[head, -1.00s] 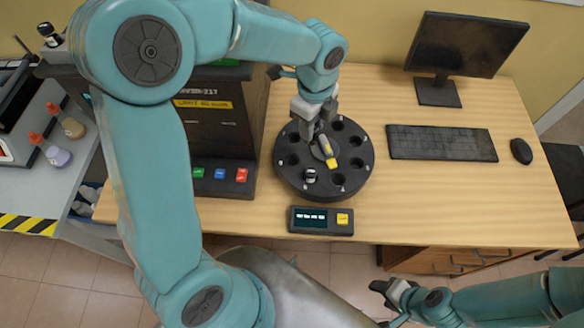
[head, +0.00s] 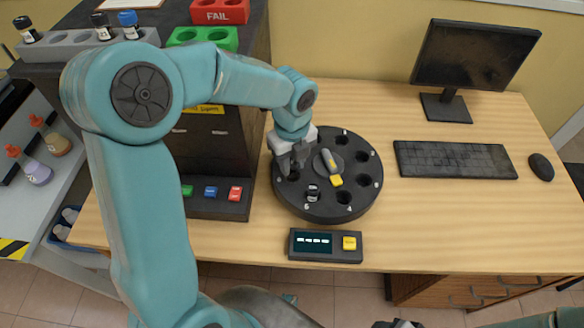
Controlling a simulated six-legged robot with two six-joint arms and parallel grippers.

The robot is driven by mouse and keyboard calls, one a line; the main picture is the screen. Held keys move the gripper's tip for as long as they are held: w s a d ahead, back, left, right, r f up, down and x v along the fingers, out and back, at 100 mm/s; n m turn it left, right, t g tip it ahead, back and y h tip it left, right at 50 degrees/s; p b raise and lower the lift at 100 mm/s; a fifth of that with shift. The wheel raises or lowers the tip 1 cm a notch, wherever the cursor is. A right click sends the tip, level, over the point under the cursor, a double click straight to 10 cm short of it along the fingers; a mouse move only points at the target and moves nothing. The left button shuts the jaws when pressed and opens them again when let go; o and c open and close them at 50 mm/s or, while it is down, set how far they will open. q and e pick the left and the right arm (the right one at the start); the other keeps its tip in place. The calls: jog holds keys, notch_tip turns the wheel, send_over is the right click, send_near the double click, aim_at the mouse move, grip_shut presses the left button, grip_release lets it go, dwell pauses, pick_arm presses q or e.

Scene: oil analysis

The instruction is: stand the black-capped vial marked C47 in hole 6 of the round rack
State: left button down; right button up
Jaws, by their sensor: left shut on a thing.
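The round black rack (head: 333,215) stands on the wooden table, with numbered holes around its top. My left gripper (head: 293,170) is over the left side of the rack, shut on a small dark thing that its fingers mostly hide. I cannot tell whether that thing is a vial or touches a hole. My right gripper (head: 398,324) is at the bottom edge, mostly cut off.
A control box with a yellow button (head: 349,243) lies in front of the rack. A grey rack (head: 65,42) at upper left holds black- and blue-capped vials. Green (head: 203,37) and red FAIL (head: 219,12) racks stand nearby. A keyboard (head: 455,160) lies right, with bare table between.

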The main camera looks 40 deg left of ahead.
aim_at(292, 161)
pick_arm(q)
jog(key=shift+f, duration=1.15)
jog(key=shift+f, duration=0.15)
jog(key=c, duration=0.8)
grip_release()
jog(key=shift+w, duration=0.1)
jog(key=shift+c, duration=0.2)
notch_tip(292, 161, up, 12)
jog(key=shift+f+p, duration=0.15)
jog(key=shift+p, duration=0.4)
jog(key=shift+r, duration=0.35)
